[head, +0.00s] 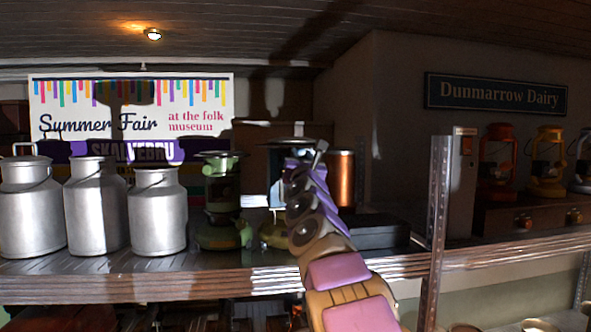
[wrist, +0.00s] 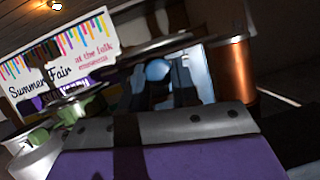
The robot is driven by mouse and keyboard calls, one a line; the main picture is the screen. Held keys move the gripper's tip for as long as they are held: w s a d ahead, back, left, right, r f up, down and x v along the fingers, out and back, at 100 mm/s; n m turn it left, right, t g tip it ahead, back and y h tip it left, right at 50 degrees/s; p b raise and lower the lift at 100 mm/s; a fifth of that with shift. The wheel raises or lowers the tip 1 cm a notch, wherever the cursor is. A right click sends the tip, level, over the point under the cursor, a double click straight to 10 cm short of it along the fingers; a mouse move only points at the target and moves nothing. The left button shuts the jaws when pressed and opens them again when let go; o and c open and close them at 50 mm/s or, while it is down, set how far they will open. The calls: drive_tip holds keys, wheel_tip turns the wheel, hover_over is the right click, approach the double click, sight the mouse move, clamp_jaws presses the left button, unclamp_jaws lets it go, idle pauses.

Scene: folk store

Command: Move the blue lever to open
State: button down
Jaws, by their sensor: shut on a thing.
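A light blue object with a flat panel (wrist: 205,72) and a round blue knob (wrist: 158,70) shows in the wrist view; I take the knob as the end of the blue lever. In the head view only a strip of this blue body (head: 277,192) shows, on the shelf behind my arm. My gripper (head: 307,152) is at its top front, shut on the lever. The grey and purple gripper body fills the bottom of the wrist view. The contact itself and most of the lever are hidden.
A green device (head: 222,195) stands to the left, with several silver milk cans (head: 95,210) beyond. A copper cylinder (head: 341,178) stands close on the right, near a dark flat box (head: 380,232). A metal post (head: 437,215) rises at the shelf's (head: 200,285) right.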

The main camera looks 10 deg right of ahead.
drive_tip(key=shift+s+d+r, duration=0.1)
drive_tip(key=shift+r, duration=0.1)
drive_tip(key=c, duration=1.3)
unclamp_jaws()
drive_tip(key=o, duration=0.3)
drive_tip(key=shift+s+d, duration=0.1)
drive_tip(key=shift+s, duration=0.05)
drive_tip(key=shift+o, duration=0.9)
drive_tip(key=shift+w+f, duration=0.15)
drive_tip(key=shift+w, duration=0.05)
drive_tip(key=b+v, duration=1.5)
drive_tip(key=v, duration=0.2)
drive_tip(key=shift+f, duration=0.25)
